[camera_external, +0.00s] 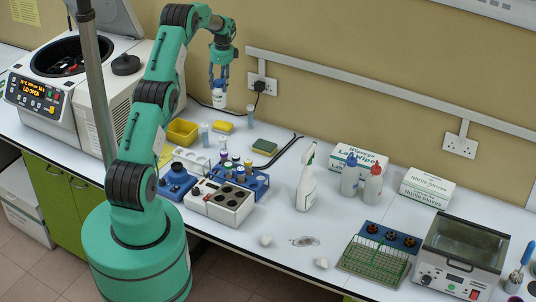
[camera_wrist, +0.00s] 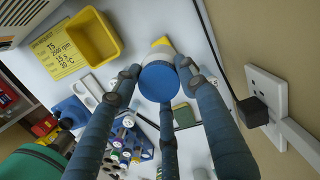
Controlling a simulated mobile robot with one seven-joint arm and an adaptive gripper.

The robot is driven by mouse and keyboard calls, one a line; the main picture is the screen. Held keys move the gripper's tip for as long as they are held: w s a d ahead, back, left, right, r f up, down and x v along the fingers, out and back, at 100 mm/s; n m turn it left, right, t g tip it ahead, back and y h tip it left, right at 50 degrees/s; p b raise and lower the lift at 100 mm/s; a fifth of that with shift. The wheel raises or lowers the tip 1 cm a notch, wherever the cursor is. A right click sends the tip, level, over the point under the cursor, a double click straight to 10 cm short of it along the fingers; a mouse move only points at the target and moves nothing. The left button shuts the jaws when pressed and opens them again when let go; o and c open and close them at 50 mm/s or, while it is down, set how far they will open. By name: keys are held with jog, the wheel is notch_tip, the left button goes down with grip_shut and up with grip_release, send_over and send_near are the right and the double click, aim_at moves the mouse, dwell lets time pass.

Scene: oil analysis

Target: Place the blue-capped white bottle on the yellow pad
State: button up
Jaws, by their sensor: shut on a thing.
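My gripper (camera_external: 219,78) is raised over the back of the bench, its blue fingers shut on the white bottle (camera_external: 219,99), which hangs upright below it. In the wrist view, the fingers close around its round blue cap (camera_wrist: 158,82). The yellow pad (camera_external: 222,126) lies flat on the bench, below the bottle in the external view, with a visible gap between them. In the wrist view, the bottle hides most of the pad, and only a yellow edge (camera_wrist: 162,41) shows beyond it.
A yellow tray (camera_external: 182,132) lies left of the pad, with a small clear vial (camera_external: 204,134) between them. Another vial (camera_external: 250,117) and a green pad (camera_external: 265,146) are to the right. A wall socket (camera_external: 262,84) with a black plug is close behind my gripper.

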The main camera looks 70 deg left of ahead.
jog(key=w+d, duration=0.2)
jog(key=shift+w+d+r, duration=0.4)
jog(key=shift+f, duration=0.15)
jog(key=shift+f+p, duration=0.45)
jog(key=shift+f, duration=2.35)
jog(key=shift+f+p, duration=0.35)
jog(key=shift+f, duration=1.75)
jog(key=shift+f, duration=0.15)
jog(key=o, duration=1.1)
